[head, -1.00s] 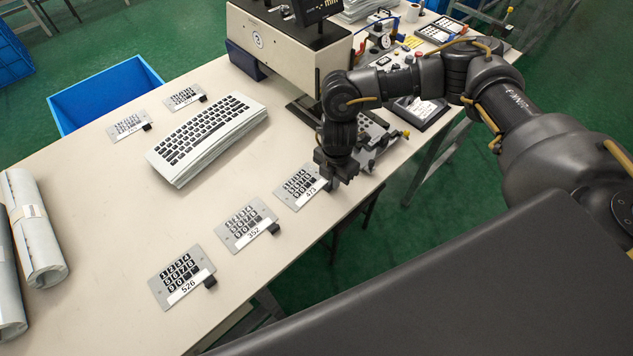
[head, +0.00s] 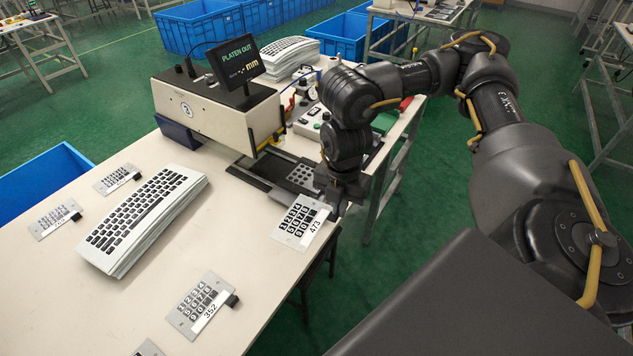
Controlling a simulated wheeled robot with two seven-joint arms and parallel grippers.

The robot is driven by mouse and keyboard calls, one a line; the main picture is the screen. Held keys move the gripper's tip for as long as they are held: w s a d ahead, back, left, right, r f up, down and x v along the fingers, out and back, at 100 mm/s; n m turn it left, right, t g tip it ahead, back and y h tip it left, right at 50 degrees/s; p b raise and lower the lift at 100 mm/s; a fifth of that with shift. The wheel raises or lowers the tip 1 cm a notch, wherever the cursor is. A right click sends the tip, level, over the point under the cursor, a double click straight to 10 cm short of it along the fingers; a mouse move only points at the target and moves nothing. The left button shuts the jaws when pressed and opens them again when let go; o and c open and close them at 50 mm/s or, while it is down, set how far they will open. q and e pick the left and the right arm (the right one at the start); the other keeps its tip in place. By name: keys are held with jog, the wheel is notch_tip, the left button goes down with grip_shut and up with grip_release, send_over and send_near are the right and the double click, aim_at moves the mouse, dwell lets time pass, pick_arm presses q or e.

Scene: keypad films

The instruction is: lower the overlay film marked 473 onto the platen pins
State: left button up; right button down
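The overlay film marked 473 (head: 300,222) is a grey plate with black number keys and a white label. My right gripper (head: 336,204) is shut on its dark tab at the right edge. The film seems held above the table near its right edge, roughly flat. The platen (head: 302,178) is the grey perforated plate at the end of a dark slide, just behind the film. It is partly hidden by my gripper, and its pins are too small to make out. My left gripper is out of view.
The press (head: 215,108) stands behind the platen, its screen (head: 236,62) reading "PLATEN OUT". Film 352 (head: 200,305) and other films lie on the table (head: 150,275). A stack of keyboard sheets (head: 145,215) lies left. A control box (head: 312,122) stands behind my gripper.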

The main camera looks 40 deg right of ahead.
jog(key=d, duration=0.1)
notch_tip(320, 180, up, 4)
jog(key=f+m, duration=0.1)
jog(key=m, duration=1)
send_over(285, 222)
jog(key=shift+d+r, duration=0.25)
jog(key=shift+d, duration=0.2)
jog(key=shift+w+a+r+m, duration=0.1)
jog(key=shift+a+r+m, duration=0.05)
jog(key=shift+a+m, duration=0.3)
